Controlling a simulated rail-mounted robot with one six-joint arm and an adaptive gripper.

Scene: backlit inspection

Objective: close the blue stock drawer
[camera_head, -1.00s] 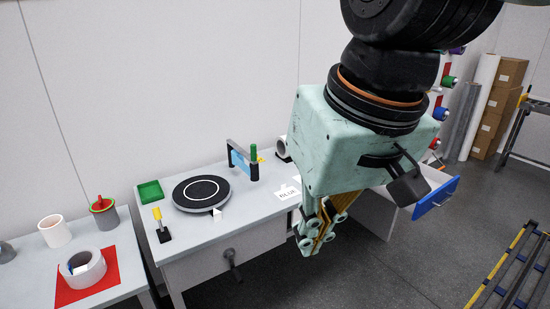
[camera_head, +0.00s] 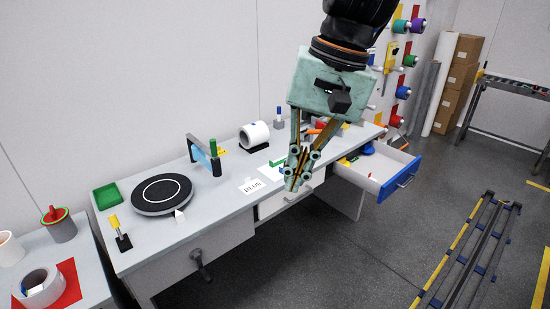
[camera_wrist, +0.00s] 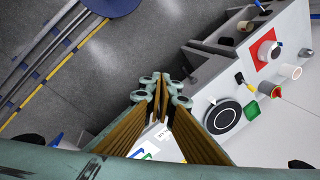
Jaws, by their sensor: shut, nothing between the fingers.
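The blue stock drawer (camera_head: 399,182) stands pulled out at the right end of the workbench in the head view. Its front is blue with a pale handle (camera_head: 405,181), its sides are white, and a few coloured items lie inside. In the wrist view a small blue piece (camera_wrist: 57,139) shows at the lower left, perhaps its front. My gripper (camera_head: 293,183) is shut and empty, pointing down in front of the bench's front edge, left of the drawer and apart from it. In the wrist view the closed fingertips (camera_wrist: 162,90) show mid-frame.
The workbench (camera_head: 225,205) carries a black turntable (camera_head: 162,194), a green tray (camera_head: 106,196), a white roll (camera_head: 254,135) and a "BLUE" card (camera_head: 252,186). A rail frame (camera_head: 450,255) lies on the floor at right. Grey floor (camera_head: 350,255) before the drawer is clear.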

